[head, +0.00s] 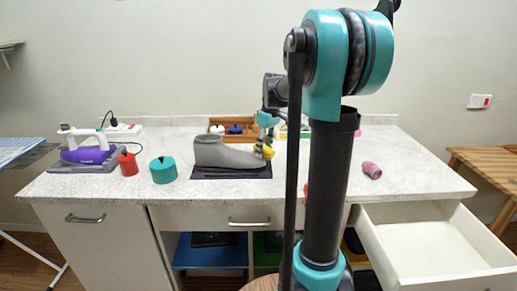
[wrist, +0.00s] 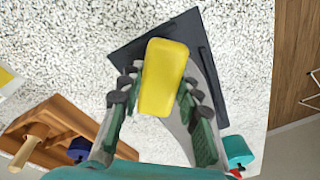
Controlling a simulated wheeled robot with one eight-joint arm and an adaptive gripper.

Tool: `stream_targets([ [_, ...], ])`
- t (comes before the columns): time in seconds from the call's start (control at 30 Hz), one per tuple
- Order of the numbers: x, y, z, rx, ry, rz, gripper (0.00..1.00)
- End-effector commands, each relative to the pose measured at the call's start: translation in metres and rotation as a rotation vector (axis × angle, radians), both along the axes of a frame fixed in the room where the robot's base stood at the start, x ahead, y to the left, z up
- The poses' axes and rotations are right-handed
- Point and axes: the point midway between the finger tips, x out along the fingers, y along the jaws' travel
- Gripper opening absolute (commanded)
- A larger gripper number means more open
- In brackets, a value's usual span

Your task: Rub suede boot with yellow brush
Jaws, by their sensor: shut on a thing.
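The grey suede boot (head: 222,153) stands upright on a dark mat (head: 203,174) on the counter, its toe pointing right. My gripper (head: 266,146) is at the toe end of the boot and is shut on the yellow brush (head: 268,153). In the wrist view the yellow brush (wrist: 164,77) lies between the fingers of my gripper (wrist: 158,100). Part of the grey boot (wrist: 204,75) shows behind the brush, over the dark mat (wrist: 130,52). The brush overlaps the toe in both views; I cannot tell whether they touch.
A purple iron (head: 88,153), a red container (head: 128,164) and a teal container (head: 163,170) stand left of the boot. A wooden rack (head: 216,123) is behind it. A pink item (head: 371,170) lies at right, above an open drawer (head: 430,240).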

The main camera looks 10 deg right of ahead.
Motion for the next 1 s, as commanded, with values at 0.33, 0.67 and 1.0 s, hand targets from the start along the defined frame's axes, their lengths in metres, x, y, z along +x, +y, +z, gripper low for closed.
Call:
stream_targets([
  [0.33, 0.000, 0.002, -0.003, 0.000, 0.000, 0.001, 0.00],
  [0.67, 0.005, 0.027, -0.002, 0.001, 0.000, 0.003, 0.00],
  [1.0, 0.008, 0.041, 0.000, 0.003, -0.001, 0.003, 0.00],
])
